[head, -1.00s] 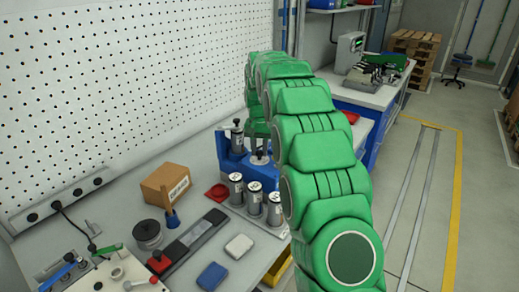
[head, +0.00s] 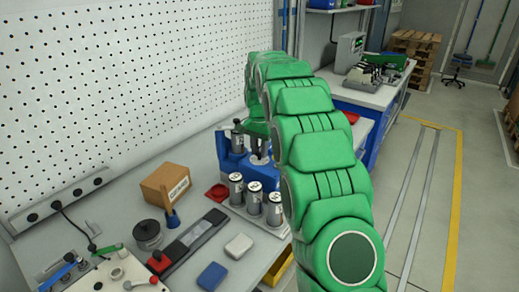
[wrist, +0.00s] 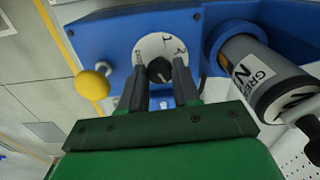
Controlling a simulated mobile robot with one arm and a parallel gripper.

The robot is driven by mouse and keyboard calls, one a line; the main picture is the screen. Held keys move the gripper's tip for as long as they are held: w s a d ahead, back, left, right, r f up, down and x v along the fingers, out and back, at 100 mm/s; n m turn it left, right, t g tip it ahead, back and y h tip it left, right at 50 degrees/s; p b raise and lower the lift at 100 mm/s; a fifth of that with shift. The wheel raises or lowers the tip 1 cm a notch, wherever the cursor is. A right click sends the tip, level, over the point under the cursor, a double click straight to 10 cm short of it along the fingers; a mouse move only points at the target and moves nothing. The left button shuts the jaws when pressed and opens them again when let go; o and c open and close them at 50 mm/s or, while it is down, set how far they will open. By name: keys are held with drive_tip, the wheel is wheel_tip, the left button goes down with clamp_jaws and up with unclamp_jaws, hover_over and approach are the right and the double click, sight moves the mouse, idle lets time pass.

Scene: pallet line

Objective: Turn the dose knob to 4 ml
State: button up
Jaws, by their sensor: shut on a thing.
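The dose knob (wrist: 160,69) is small and dark, on a round white dial (wrist: 150,45) set in the blue dosing unit (wrist: 110,40). The dial has dark marks, too small to read surely. My gripper (wrist: 164,80) has one finger on each side of the knob and is shut on it. In the head view the blue dosing unit (head: 232,163) stands at the back of the bench, and my green arm hides part of it. The knob and my fingertips cannot be made out there.
A grey labelled canister (wrist: 262,75) sits close to the right of my gripper, and a yellow ball (wrist: 90,84) to the left. In the head view several canisters (head: 254,192) stand before the unit. A cardboard box (head: 166,184) is further left.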

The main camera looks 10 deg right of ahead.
sight(259, 152)
drive_tip(key=o, duration=1.1)
drive_tip(key=shift+c, duration=0.2)
wheel_tip(259, 152, up, 7)
drive_tip(key=shift+r, duration=0.45)
